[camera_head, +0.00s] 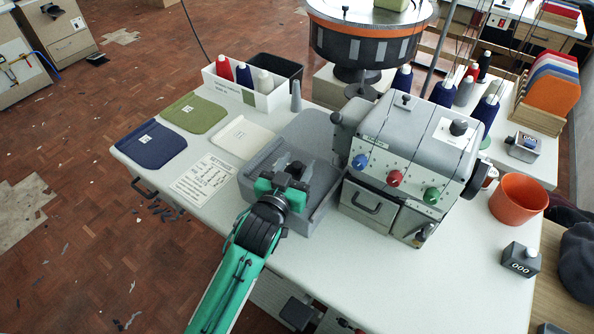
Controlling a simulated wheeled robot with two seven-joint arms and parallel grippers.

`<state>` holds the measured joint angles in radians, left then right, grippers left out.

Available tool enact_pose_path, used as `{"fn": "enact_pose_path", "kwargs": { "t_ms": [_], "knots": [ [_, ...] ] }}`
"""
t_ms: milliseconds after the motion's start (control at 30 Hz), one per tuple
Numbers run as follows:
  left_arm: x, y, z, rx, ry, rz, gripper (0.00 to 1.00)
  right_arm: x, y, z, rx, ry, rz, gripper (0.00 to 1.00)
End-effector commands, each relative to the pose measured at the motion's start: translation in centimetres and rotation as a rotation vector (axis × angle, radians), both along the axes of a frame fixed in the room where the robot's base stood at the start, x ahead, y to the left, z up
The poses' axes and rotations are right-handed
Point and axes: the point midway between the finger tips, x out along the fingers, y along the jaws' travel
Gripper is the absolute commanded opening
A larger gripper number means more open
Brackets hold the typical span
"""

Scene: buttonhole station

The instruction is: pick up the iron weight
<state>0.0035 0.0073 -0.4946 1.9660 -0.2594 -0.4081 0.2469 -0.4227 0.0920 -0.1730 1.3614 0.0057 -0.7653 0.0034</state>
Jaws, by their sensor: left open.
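My left gripper (294,167) is open, over the grey tray (252,188) beside the grey machine. Its two grey fingers point away from me, toward the back of the tray. A small dark shape (297,169) shows between the fingers. It may be the iron weight, but it is too small and too covered to be sure, and I cannot tell whether the fingers touch it. My right gripper is not in view.
The grey machine (405,165) with coloured knobs stands close to the gripper's right. Left are a paper card (203,178) and cloth pieces (163,147). An orange cup (518,198) and a counter (520,260) stand right. The front tabletop (400,290) is clear.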

Motion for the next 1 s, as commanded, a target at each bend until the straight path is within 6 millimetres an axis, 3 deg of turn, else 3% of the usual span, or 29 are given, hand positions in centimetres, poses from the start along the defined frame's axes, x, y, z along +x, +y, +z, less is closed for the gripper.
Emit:
{"fn": "enact_pose_path", "kwargs": {
  "t_ms": [300, 533, 1000],
  "knots": [
    [0.5, -0.2, 0.0, 0.0, 0.0, 0.0, 0.46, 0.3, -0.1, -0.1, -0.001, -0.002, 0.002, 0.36],
    [0.4, -0.2, 0.0, 0.0, 0.0, 0.0, 0.0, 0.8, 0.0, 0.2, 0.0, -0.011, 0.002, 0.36],
    [0.5, -0.2, 1.0, -0.002, -0.006, 0.0, 0.0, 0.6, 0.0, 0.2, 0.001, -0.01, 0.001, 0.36]
  ]
}}
